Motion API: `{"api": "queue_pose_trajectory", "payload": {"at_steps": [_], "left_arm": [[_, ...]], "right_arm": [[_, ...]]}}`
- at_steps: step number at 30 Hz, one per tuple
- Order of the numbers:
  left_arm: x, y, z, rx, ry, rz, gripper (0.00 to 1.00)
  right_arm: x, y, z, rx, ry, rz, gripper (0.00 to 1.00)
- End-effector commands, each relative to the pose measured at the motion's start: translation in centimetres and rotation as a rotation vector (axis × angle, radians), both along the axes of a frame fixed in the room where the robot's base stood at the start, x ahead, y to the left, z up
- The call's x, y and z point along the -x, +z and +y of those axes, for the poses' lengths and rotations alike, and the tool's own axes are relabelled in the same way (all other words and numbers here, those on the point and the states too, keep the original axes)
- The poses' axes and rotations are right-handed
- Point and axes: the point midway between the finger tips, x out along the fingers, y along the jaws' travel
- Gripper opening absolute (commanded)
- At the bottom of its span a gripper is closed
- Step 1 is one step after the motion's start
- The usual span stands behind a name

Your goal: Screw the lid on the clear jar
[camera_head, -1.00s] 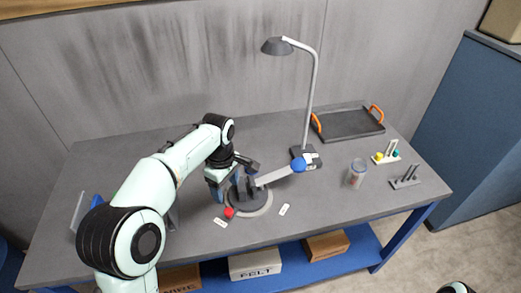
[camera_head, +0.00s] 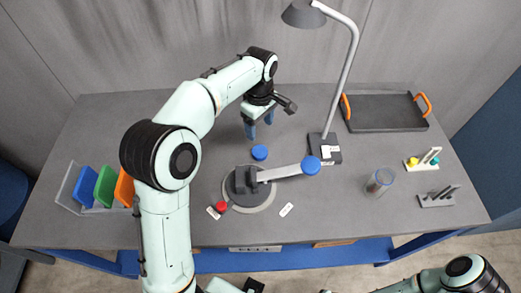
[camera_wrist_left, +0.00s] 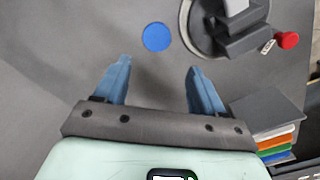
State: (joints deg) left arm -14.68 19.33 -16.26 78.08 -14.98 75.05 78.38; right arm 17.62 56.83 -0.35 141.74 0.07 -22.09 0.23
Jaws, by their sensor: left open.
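The lid is probably the flat blue disc (camera_head: 260,152) on the table behind the round clamp stand; it also shows in the left wrist view (camera_wrist_left: 156,36). The clear jar (camera_head: 380,180) stands upright on the right part of the table, with no lid seen on it. My left gripper (camera_head: 259,125) is open and empty above the table, just behind the blue disc. In the left wrist view its blue fingers (camera_wrist_left: 158,66) are apart, with the disc beyond their tips. My right arm shows at the bottom right; its gripper is not visible.
The clamp stand (camera_head: 262,200) has a grey lever with a blue knob (camera_head: 311,165) and a red button (camera_head: 221,207). A lamp (camera_head: 331,140), a tray with orange handles (camera_head: 385,113) and small peg stands (camera_head: 437,197) are to the right. Coloured panels (camera_head: 103,185) stand left.

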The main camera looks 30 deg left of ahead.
Motion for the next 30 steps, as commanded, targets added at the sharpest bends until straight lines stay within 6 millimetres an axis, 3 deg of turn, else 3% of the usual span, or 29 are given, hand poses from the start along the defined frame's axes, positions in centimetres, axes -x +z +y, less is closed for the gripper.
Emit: {"api": "queue_pose_trajectory", "payload": {"at_steps": [13,27,30], "left_arm": [[0.0,-7.2,0.1,-0.001,0.0,0.005,0.69],[-0.1,-8.2,0.1,0.0,0.0,0.001,0.69],[-0.1,-9.2,0.2,-0.001,0.0,0.004,0.69]], "right_arm": [[0.7,-1.3,0.0,0.0,0.0,0.008,0.55],[0.7,-1.4,0.0,0.0,0.0,0.008,0.55],[0.7,-1.4,0.0,0.0,0.0,0.008,0.55]]}}
